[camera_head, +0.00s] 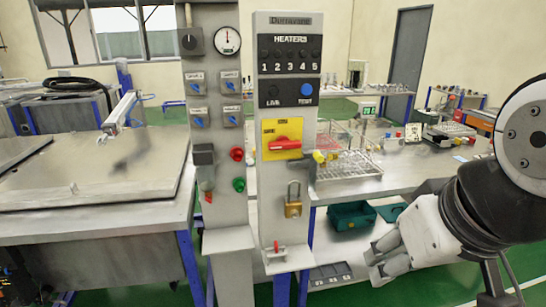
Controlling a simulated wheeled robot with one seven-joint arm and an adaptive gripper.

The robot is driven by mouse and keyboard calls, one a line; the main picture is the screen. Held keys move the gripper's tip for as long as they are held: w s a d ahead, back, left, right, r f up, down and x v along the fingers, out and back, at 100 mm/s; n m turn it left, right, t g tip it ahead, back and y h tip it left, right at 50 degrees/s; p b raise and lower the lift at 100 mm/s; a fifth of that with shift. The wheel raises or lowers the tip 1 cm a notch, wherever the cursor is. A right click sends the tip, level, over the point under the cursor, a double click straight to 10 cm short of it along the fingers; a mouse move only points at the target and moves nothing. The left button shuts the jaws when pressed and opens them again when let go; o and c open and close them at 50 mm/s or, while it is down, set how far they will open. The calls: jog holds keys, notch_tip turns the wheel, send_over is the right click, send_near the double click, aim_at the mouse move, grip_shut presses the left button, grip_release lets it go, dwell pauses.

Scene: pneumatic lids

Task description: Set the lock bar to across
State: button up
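No part in view is labelled as the lock bar, and I cannot tell for certain which part it is. A grey lever (206,178) with a red tip hangs roughly upright below a dark block on the left grey column. A small red-handled part (276,248) sits at the foot of the right column. A red rotary handle (285,144) lies about level on a yellow plate there. My gripper (376,258) is at the lower right, pointing left, apart from both columns. Its fingers look empty, but their gap is unclear.
A brass padlock (293,207) hangs on the right column. The left column carries a gauge (228,40), blue knobs and red and green buttons. A bench with a wire rack (347,166) stands behind. A large flat lid (95,172) lies at left. A green bin (350,216) sits below.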

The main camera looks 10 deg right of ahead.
jog(key=w+d+f+n+t+p, duration=0.1)
jog(key=w+d+n+t, duration=0.15)
jog(key=w, duration=0.75)
jog(key=w+d+f+n+t, duration=0.1)
jog(key=w+f+n+t, duration=0.15)
jog(key=w, duration=0.75)
jog(key=n+t+y+p, duration=0.1)
jog(key=n+t+y, duration=0.1)
jog(key=n+t, duration=0.7)
send_near(320, 159)
jog(key=w+b, duration=0.1)
jog(key=b, duration=0.2)
jog(key=w+r+g+b, duration=0.1)
jog(key=b, duration=0.3)
jog(key=shift+w+a+n, duration=0.2)
jog(key=shift+w+n, duration=0.1)
jog(key=shift+w+b, duration=0.1)
jog(key=shift+b, duration=0.65)
jog(key=w, duration=0.8)
jog(key=shift+a+r, duration=0.1)
jog(key=shift+a, duration=0.3)
jog(key=shift+r, duration=0.1)
grip_shut()
